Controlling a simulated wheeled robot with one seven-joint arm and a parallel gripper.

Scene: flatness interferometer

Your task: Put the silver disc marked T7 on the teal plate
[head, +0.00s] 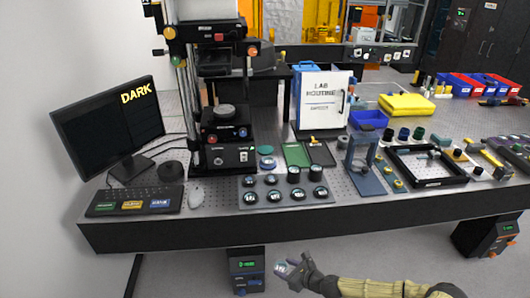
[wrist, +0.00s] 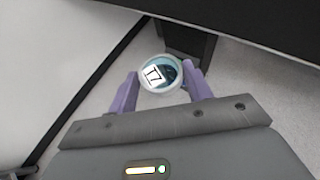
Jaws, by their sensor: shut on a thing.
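My gripper (wrist: 161,88) is shut on the silver disc (wrist: 172,72), whose white label reads T7. The disc sits between the purple fingertips, and its face with the label is toward the wrist camera. In the head view my gripper (head: 292,268) is in front of the bench, below its front edge, with the disc (head: 282,268) at its tip. A small round teal plate (head: 266,150) lies on the bench, right of the interferometer. Its surface looks bare, though it is small in view.
A grey rack (head: 245,205) with several round pieces stands near the bench's front edge (head: 330,225). The tall interferometer (head: 220,150) stands behind it to the left.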

